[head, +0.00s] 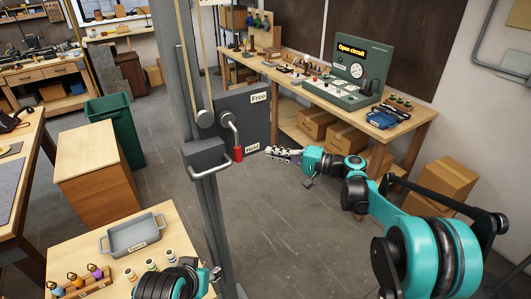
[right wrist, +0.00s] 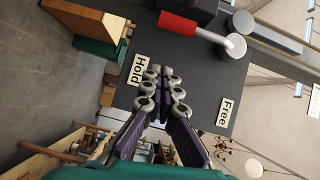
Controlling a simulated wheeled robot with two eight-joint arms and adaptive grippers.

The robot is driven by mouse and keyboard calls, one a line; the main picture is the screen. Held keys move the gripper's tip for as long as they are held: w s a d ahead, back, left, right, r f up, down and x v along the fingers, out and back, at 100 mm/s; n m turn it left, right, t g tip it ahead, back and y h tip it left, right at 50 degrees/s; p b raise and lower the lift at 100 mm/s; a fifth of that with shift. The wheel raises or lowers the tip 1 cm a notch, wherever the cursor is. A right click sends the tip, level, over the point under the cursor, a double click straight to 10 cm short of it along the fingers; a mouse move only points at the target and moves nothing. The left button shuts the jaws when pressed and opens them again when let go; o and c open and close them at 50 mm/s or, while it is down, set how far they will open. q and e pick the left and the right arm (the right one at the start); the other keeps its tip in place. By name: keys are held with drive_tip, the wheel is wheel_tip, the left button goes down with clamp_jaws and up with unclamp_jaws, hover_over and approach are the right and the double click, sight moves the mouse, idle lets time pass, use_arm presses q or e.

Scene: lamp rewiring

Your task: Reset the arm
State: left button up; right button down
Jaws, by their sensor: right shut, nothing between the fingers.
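My right gripper (head: 270,151) is shut and empty, held in the air just right of the grey lever box (head: 262,118). It also shows in the right wrist view (right wrist: 162,80), its fingers together in front of the box face. The lever's red handle (head: 238,155) hangs down by the "Hold" label (head: 252,147); the "Free" label (head: 258,98) is higher up. In the right wrist view the red handle (right wrist: 178,23) is apart from the fingertips.
A grey post (head: 184,80) with pulleys and cord carries the lever box. A workbench (head: 410,130) with an "Open circuit" panel (head: 355,68) stands behind my right arm. A grey tray (head: 130,236) and several spools stand on the near-left table. Open floor lies below the right gripper.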

drive_tip(key=s+v, duration=0.1)
drive_tip(key=v, duration=0.6)
drive_tip(key=s+f+h+b, duration=0.65)
drive_tip(key=s+f, duration=0.35)
drive_tip(key=s, duration=0.4)
use_arm(q)
wheel_tip(320, 180, down, 12)
drive_tip(key=a+b, duration=0.1)
drive_tip(key=b, duration=0.5)
drive_tip(key=shift+s+f, duration=0.2)
drive_tip(key=shift+s, duration=0.05)
use_arm(e)
drive_tip(key=s+d+f+n+h, duration=0.1)
drive_tip(key=s+d+f+h, duration=0.4)
drive_tip(key=s+d+f, duration=0.1)
drive_tip(key=s+d+f+n+t+h, duration=0.1)
drive_tip(key=s+d+f+h, duration=0.3)
drive_tip(key=s, duration=0.7)
wheel_tip(320, 180, down, 5)
drive_tip(key=shift+d+r+n+h, duration=0.2)
drive_tip(key=shift+d+n+h, duration=0.3)
drive_tip(key=shift+d, duration=0.6)
